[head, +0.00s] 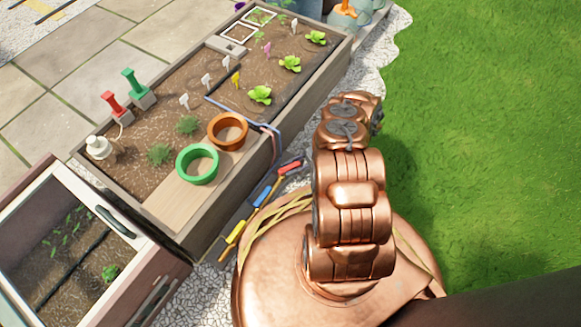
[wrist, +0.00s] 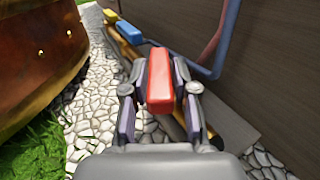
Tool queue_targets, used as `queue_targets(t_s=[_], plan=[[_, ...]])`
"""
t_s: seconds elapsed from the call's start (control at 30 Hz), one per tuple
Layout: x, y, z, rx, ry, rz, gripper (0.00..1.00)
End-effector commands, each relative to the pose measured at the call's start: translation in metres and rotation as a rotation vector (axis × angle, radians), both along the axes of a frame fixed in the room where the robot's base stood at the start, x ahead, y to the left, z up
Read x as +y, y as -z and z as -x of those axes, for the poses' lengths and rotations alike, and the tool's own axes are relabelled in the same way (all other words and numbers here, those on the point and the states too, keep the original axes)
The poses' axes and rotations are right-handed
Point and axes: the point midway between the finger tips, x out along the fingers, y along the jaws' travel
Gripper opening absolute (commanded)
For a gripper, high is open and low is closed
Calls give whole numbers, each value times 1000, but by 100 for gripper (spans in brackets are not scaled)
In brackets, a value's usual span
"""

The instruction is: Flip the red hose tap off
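The red hose tap's handle is a red block (wrist: 160,80) in the wrist view, and it also shows in the head view (head: 290,167) low beside the planter's near side. It belongs to a row of coloured handles along a brass-coloured pipe. My gripper (wrist: 161,118) is open, with one dark finger on each side of the red handle's line. Gaps show between the handle and both fingers; I cannot tell how far the handle reaches between them. In the head view my gripper is hidden behind my copper arm.
A blue handle (wrist: 129,32) and a yellow handle (wrist: 110,15) lie farther along the row. A blue hose (wrist: 228,40) runs down the planter wall (wrist: 280,70) on the right. Pale stone paving (wrist: 90,110) lies on the left. The planter holds green and orange rings.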

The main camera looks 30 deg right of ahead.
Motion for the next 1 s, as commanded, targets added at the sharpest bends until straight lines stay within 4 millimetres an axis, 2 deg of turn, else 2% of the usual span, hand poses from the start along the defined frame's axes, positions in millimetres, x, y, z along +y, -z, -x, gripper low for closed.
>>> queue_targets(t_s=[0.03, 0.13, 0.57, 1.0], plan=[[-1, 0, 0, 0, 3, 1, 36], [-2, 0, 1, 0, 5, 2, 46], [-3, -4, 0, -1, 4, 5, 46], [-3, -46, -1, -3, 3, 4, 46]])
